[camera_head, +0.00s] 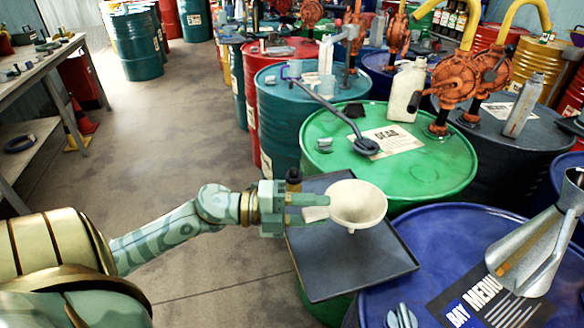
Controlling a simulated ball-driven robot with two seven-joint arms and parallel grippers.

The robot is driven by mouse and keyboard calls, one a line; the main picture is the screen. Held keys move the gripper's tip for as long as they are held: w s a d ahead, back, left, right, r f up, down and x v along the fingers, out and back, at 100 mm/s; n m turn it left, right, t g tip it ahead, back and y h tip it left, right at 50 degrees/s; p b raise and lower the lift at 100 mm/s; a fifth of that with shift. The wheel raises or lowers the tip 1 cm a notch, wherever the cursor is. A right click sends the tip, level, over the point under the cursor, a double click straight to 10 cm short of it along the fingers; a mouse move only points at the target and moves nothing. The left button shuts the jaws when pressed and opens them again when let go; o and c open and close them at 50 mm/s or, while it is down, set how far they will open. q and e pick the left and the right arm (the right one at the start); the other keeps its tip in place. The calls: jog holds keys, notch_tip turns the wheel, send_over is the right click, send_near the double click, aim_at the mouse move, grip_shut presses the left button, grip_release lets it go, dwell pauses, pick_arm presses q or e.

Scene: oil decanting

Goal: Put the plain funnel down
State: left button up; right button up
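The plain funnel (357,201) is cream-white with a wide round bowl. It is over the dark grey tray (345,275), bowl up, with its short spout just showing beneath. My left gripper (316,208) comes in from the left and is shut on the tab at the funnel's left side. I cannot tell for certain whether the spout touches the tray. My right gripper is not in view.
A metal funnel (540,245) stands on the blue drum (425,235) at right. A dark bottle (293,180) stands behind my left gripper. The green drum (450,165) behind carries a white jug (406,92). The tray's front half is bare.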

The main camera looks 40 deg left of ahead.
pick_arm(q)
jog(key=p+v, duration=0.1)
jog(key=v, duration=1)
jog(key=w+a+f+n+t+y, duration=0.1)
jog(key=a+f+n+t+y, duration=0.15)
jog(key=f+n, duration=0.3)
jog(key=a+f+n+t+y, duration=0.1)
jog(key=a+f+n+y, duration=0.3)
jog(key=f, duration=0.3)
jog(key=s+a+f+n+g+y, duration=0.1)
jog(key=s+f+n+y, duration=0.25)
jog(key=f, duration=0.55)
jog(key=s+a+f+n+g+y, duration=0.15)
jog(key=f+n, duration=0.25)
jog(key=f, duration=0.5)
jog(key=s+d+f+n+g+y, duration=0.1)
jog(key=s+d+f+n+g, duration=0.15)
jog(key=s+f, duration=0.45)
jog(key=s+d+f+n+g+y, duration=0.1)
jog(key=s+d+f+n+g, duration=0.2)
jog(key=s+f, duration=0.4)
jog(key=s+d+f+g, duration=0.3)
jog(key=s+d+f, duration=0.2)
jog(key=s+d, duration=0.2)
jog(key=s+d+f+g, duration=0.4)
jog(key=s+d, duration=0.2)
jog(key=s, duration=0.5)
jog(key=shift+d+f+n+h, duration=0.35)
jog(key=shift+d+f, duration=0.05)
